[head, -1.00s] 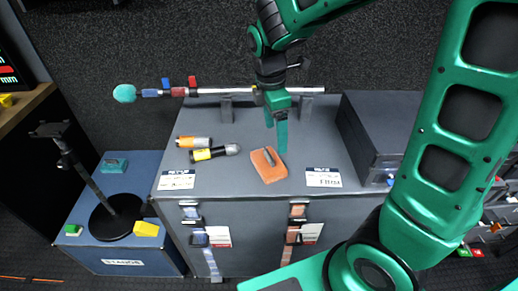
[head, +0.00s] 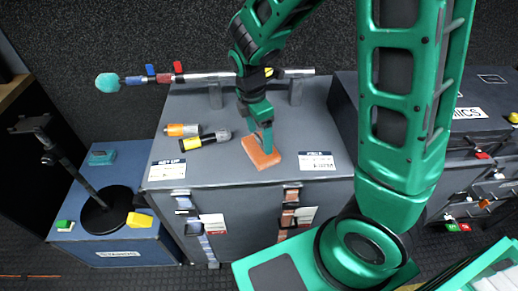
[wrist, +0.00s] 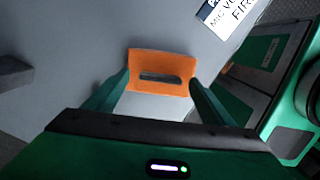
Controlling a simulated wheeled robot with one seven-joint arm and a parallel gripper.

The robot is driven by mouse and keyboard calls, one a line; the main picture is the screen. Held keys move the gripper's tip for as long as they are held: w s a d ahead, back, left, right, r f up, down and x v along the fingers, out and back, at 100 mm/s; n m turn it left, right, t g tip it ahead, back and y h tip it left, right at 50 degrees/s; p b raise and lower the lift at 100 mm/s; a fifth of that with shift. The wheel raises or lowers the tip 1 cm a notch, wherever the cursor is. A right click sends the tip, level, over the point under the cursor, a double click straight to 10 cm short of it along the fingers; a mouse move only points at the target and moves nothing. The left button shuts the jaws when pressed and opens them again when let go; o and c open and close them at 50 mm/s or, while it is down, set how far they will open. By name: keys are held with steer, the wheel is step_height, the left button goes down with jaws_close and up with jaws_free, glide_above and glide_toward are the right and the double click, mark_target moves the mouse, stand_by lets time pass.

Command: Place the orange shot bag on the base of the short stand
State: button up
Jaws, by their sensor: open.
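The orange shot bag (head: 262,151) lies flat on top of the grey case. In the wrist view the bag (wrist: 160,86) shows a dark slot-like handle and sits between the two fingers of my gripper (wrist: 160,90). My gripper (head: 266,140) is open, its fingers down at the bag in the head view; whether they touch it I cannot tell. The short stand (head: 62,160) stands at the left on a low blue case, with a round black base (head: 97,222), a tilted-looking post and a flat head plate.
A boom pole (head: 200,77) lies on rests behind. Yellow (head: 139,220) and green (head: 64,225) blocks and a teal block (head: 102,157) lie on the blue case (head: 120,245).

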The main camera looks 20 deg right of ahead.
steer(key=shift+f, duration=0.9)
steer(key=shift+d, duration=0.1)
jaws_close()
steer(key=shift+w+r, duration=0.1)
step_height(320, 180, up, 4)
steer(key=shift+r, duration=0.1)
steer(key=s+a+r, duration=0.6)
steer(key=a, duration=0.4)
steer(key=shift+r, duration=0.35)
